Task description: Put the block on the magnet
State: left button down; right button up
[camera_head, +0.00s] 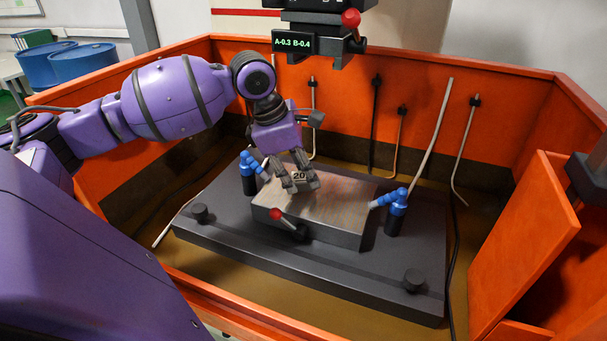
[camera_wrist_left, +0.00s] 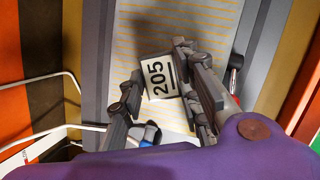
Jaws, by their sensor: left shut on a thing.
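The block (camera_head: 299,176) is a small pale metal piece with a dark number on its top. In the left wrist view the block (camera_wrist_left: 160,77) reads 205. My left gripper (camera_head: 302,186) is shut on it, with fingers on opposite sides that partly hide it. The magnet (camera_head: 335,205) is a grey rectangular slab with a fine orange-striped top. The block is over the left part of that top, inside the slab's outline. I cannot tell whether it touches the surface. The striped top also fills the upper middle of the left wrist view (camera_wrist_left: 196,22).
The magnet stands on a dark base plate (camera_head: 270,262) inside an orange-walled tank (camera_head: 425,95). Blue nozzles (camera_head: 397,200) (camera_head: 249,168) stand on both sides. A red-knobbed lever (camera_head: 277,214) sits at the magnet's front. A machine head (camera_head: 310,42) hangs above. The magnet's right half is clear.

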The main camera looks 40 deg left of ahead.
aim_at(294, 173)
pick_arm(q)
jog(key=g, duration=0.1)
jog(key=w+g, duration=0.1)
jog(key=shift+w+r+g+h, duration=0.1)
jog(key=shift+r+g+h, duration=0.05)
jog(key=shift+g+h, duration=0.15)
jog(key=shift+a+f, duration=0.1)
jog(key=shift+f, duration=0.65)
jog(key=c, duration=1.3)
grip_release()
jog(key=shift+f, duration=0.15)
jog(key=shift+v, duration=3.8)
